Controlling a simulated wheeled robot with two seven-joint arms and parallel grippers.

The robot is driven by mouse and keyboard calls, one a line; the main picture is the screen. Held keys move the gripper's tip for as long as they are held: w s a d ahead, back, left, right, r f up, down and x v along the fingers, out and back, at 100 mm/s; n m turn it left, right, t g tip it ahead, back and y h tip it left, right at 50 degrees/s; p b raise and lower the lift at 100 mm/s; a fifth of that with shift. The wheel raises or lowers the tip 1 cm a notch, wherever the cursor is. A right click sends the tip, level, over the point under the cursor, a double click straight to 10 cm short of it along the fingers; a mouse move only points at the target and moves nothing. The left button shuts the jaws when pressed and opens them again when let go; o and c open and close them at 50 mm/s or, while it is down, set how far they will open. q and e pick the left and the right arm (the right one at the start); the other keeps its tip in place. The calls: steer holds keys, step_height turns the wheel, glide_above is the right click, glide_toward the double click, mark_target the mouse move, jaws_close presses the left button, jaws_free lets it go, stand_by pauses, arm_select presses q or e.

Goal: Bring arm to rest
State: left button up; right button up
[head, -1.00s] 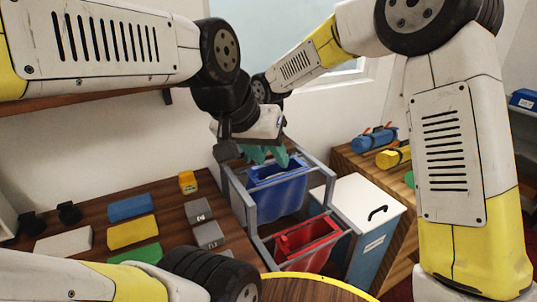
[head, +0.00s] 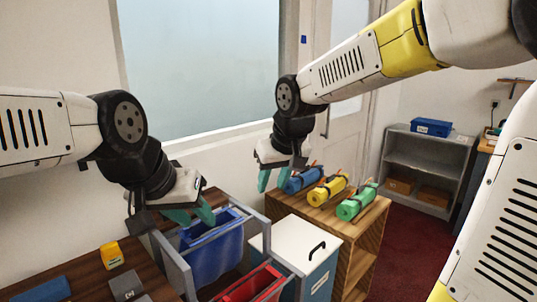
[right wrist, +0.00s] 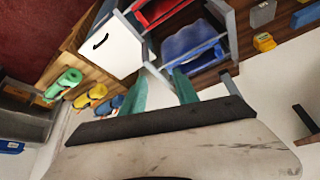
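My left gripper (head: 190,214) is open in the head view, its teal fingers apart at the left upper edge of the blue fabric bin (head: 213,250). I see nothing held between them. My right gripper (head: 271,178) hangs fingers-down, farther back and to the right, in front of the wall and near the left end of the wooden unit. In the right wrist view its teal fingers (right wrist: 160,92) are apart and empty, with the blue bin (right wrist: 190,45) beyond them. The lower part of the blue bin is cut off or hidden in the head view.
A grey frame (head: 174,267) holds the blue bin and a red bin (head: 250,287). A white-topped cabinet (head: 295,245) stands beside it. Blue (head: 301,180), yellow (head: 328,190) and green (head: 356,202) rolls lie on a wooden unit (head: 345,232). A yellow block (head: 111,255) sits on the counter.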

steer(key=s+d+m+t, duration=0.1)
steer(key=s+d+m, duration=0.3)
steer(key=s+d, duration=1)
steer(key=shift+s+r, duration=0.15)
steer(key=shift+s, duration=0.45)
steer(key=shift+c, duration=0.3)
